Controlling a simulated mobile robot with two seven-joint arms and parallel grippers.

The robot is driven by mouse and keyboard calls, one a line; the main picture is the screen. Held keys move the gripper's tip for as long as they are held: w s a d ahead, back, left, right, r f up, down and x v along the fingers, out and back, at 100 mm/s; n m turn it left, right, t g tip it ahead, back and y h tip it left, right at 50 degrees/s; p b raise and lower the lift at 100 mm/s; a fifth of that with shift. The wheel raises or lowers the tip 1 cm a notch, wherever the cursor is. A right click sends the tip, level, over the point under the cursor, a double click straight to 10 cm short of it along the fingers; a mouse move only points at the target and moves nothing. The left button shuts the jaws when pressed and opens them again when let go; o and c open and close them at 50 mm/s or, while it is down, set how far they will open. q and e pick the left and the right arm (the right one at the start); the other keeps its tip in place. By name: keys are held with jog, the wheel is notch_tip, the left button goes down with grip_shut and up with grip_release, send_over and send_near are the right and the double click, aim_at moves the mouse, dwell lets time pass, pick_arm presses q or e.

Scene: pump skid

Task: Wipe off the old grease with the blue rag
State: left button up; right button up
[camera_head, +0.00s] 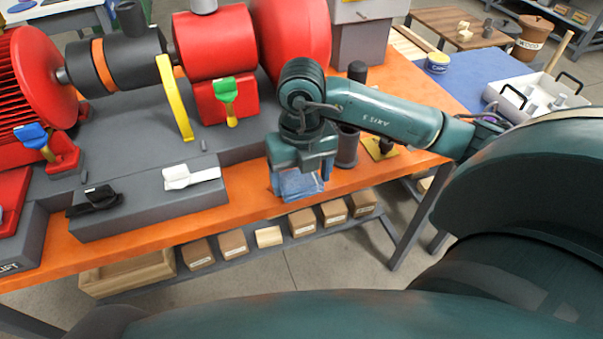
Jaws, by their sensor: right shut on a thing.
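My right gripper (300,188) points down over the front edge of the orange bench (240,208), just right of the grey step of the skid. It is shut on the blue rag (302,184), which shows as a crumpled blue patch below the gripper body. The gripper hides part of the rag, and I cannot tell whether the rag touches the bench. I cannot make out any old grease for certain. My left gripper is not in view.
A white block (191,177) and a black one (93,200) lie on the grey step. A dark cylinder (347,147) stands close right of the gripper. A white tray (535,98) is farther right.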

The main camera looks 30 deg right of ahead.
jog(key=shift+f, duration=0.3)
jog(key=shift+f+b, duration=0.25)
jog(key=shift+b, duration=0.2)
jog(key=shift+f+b, duration=0.4)
